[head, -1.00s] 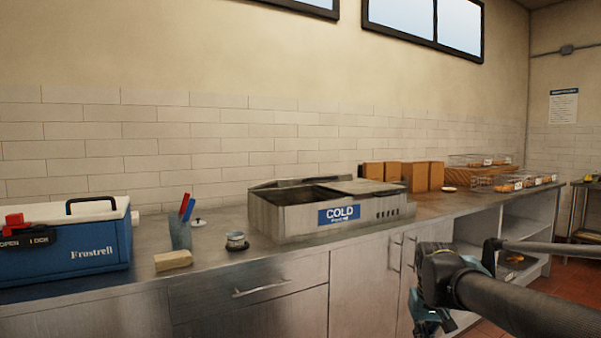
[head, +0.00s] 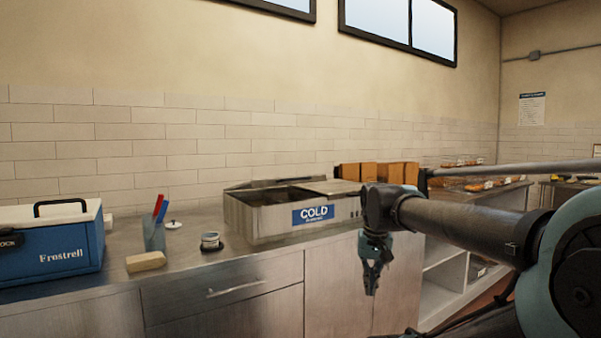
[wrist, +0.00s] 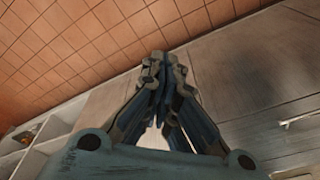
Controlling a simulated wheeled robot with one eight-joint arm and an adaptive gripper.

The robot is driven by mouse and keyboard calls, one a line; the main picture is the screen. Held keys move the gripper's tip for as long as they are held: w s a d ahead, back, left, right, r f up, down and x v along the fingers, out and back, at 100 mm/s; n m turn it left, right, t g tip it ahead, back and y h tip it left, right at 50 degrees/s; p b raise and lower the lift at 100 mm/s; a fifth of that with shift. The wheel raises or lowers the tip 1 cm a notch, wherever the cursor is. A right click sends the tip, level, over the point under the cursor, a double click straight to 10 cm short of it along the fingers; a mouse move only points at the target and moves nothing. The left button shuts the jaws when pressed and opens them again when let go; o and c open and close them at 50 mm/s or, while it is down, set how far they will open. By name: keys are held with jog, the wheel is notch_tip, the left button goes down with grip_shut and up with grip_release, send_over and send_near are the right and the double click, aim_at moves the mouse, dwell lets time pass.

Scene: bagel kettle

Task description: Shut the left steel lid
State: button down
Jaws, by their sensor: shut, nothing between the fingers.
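A steel cold unit (head: 275,222) with a blue COLD label stands on the counter in the head view. Its left steel lid (head: 266,183) is raised along the back edge, and the left bay below it is open and dark. The right lid (head: 330,187) lies flat over the right bay. My gripper (head: 371,289) hangs in front of the counter, below and to the right of the unit, shut and empty. In the wrist view its fingertips (wrist: 158,62) meet, with the floor and cabinet fronts behind them.
A blue cooler (head: 60,250), a cup with red and blue sticks (head: 154,235), a tan block (head: 146,262) and a small jar (head: 210,241) stand left of the unit. Brown boxes (head: 385,172) stand behind it at right. Drawer and cabinet fronts lie below the counter.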

jog(key=w+a+r+m, duration=0.25)
jog(key=w+r, duration=0.35)
jog(key=r, duration=0.3)
jog(key=w+a+r+m+g, duration=0.1)
jog(key=w+a+r, duration=0.3)
jog(key=r, duration=0.5)
jog(key=w+a+r+m, duration=0.1)
jog(key=w+a+r, duration=0.1)
jog(key=w+r, duration=0.65)
jog(key=w+a+r+m+g, duration=0.1)
jog(key=w+a+r+m, duration=0.25)
jog(key=a+r, duration=0.35)
jog(key=w+a+r+m, duration=0.2)
jog(key=w+a+r, duration=0.25)
jog(key=r, duration=0.45)
jog(key=f, duration=1.4)
jog(key=shift+d+f, duration=0.15)
jog(key=shift+d, duration=0.2)
